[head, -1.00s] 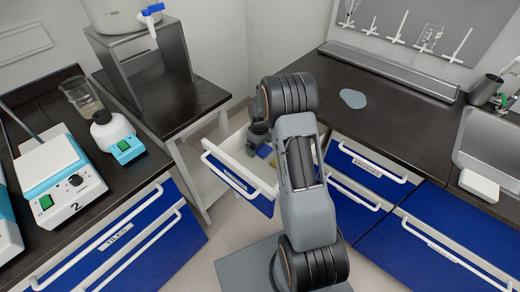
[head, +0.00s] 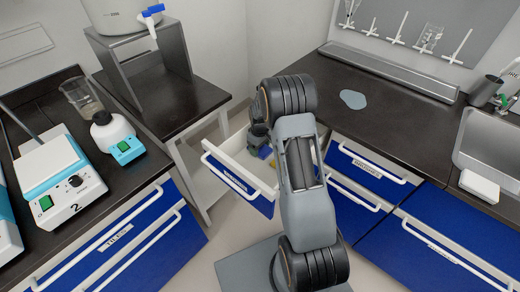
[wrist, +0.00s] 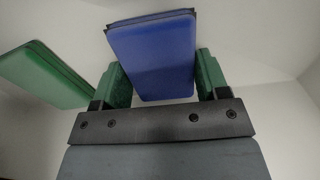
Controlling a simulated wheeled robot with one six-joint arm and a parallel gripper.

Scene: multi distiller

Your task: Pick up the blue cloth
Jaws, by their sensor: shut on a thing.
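The blue cloth (wrist: 153,52) is a flat, folded block in the wrist view, set between the two green-padded fingers of my gripper (wrist: 158,85). The gripper is shut on it, with a finger at each side. In the head view a small blue patch of the cloth (head: 265,152) shows inside the open drawer. My arm hides most of the gripper and part of the drawer there.
The open drawer (head: 238,182) has a blue front and white walls around my gripper. A green folded cloth (wrist: 45,76) lies left of the blue one in the wrist view. Black counters (head: 395,110) flank the drawer, with a water puddle (head: 353,99) on the right one.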

